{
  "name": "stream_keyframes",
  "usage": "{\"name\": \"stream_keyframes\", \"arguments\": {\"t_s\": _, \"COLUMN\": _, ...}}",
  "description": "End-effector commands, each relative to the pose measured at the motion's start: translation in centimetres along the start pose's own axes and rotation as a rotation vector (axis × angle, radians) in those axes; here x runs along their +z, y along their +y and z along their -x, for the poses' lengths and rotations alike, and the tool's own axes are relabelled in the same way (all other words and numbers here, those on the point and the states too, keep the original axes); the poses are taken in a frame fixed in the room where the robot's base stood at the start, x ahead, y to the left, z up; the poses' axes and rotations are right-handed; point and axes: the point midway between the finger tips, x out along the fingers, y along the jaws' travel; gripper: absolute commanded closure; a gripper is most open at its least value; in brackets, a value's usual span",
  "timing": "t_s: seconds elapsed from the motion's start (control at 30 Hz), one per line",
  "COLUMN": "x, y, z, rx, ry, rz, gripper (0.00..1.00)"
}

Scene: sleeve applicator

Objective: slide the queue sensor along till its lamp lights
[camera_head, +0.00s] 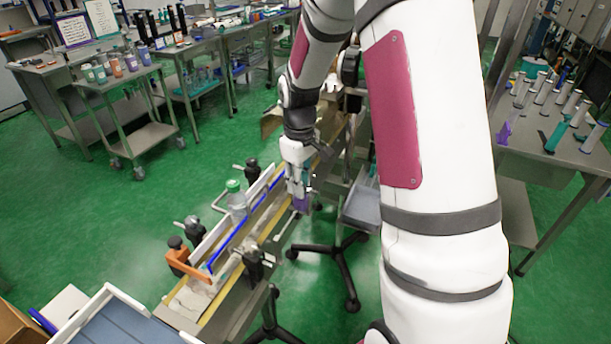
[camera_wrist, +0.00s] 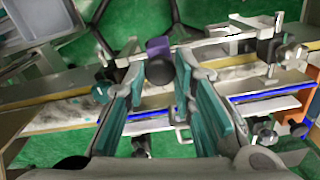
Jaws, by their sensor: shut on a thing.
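The queue sensor appears to be the purple block (camera_wrist: 158,45) with a black round knob (camera_wrist: 160,71), seen between my fingertips in the wrist view. In the head view its purple part (camera_head: 301,204) shows just below my gripper (camera_head: 297,188), at the right side rail of the conveyor. My gripper (camera_wrist: 155,72) has teal pads and is shut on the sensor, with the knob between the fingertips. The fingers hide part of it. I cannot make out a lamp or whether one is lit.
A grey tray (camera_head: 361,205) is right of the conveyor. Green floor lies open at the left.

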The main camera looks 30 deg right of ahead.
Motion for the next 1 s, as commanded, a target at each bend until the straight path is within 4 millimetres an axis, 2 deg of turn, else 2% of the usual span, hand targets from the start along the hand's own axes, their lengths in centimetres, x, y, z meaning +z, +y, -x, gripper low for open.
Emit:
{"name": "stream_keyframes", "arguments": {"t_s": 0.03, "x": 0.7, "y": -2.4, "z": 0.2, "rx": -0.014, "ry": -0.009, "rz": 0.012, "gripper": 1.0}}
{"name": "stream_keyframes", "arguments": {"t_s": 0.1, "x": 1.1, "y": -4.3, "z": 0.3, "rx": -0.014, "ry": -0.01, "rz": 0.013, "gripper": 1.0}}
{"name": "stream_keyframes", "arguments": {"t_s": 0.2, "x": 1.6, "y": -6.4, "z": 0.2, "rx": -0.013, "ry": -0.009, "rz": 0.013, "gripper": 1.0}}
{"name": "stream_keyframes", "arguments": {"t_s": 0.3, "x": 1.9, "y": -7.8, "z": 0.2, "rx": -0.011, "ry": -0.008, "rz": 0.01, "gripper": 1.0}}
{"name": "stream_keyframes", "arguments": {"t_s": 0.4, "x": 2.0, "y": -8.3, "z": 0.1, "rx": -0.01, "ry": -0.006, "rz": 0.007, "gripper": 1.0}}
{"name": "stream_keyframes", "arguments": {"t_s": 0.67, "x": 1.9, "y": -8.2, "z": 0.0, "rx": -0.008, "ry": -0.005, "rz": 0.005, "gripper": 1.0}}
{"name": "stream_keyframes", "arguments": {"t_s": 0.7, "x": 1.9, "y": -8.1, "z": 0.0, "rx": -0.008, "ry": -0.004, "rz": 0.004, "gripper": 0.74}}
{"name": "stream_keyframes", "arguments": {"t_s": 0.8, "x": 1.9, "y": -8.1, "z": 0.0, "rx": -0.007, "ry": -0.004, "rz": 0.005, "gripper": 0.56}}
{"name": "stream_keyframes", "arguments": {"t_s": 1.0, "x": 1.9, "y": -8.1, "z": 0.0, "rx": -0.008, "ry": -0.005, "rz": 0.005, "gripper": 0.56}}
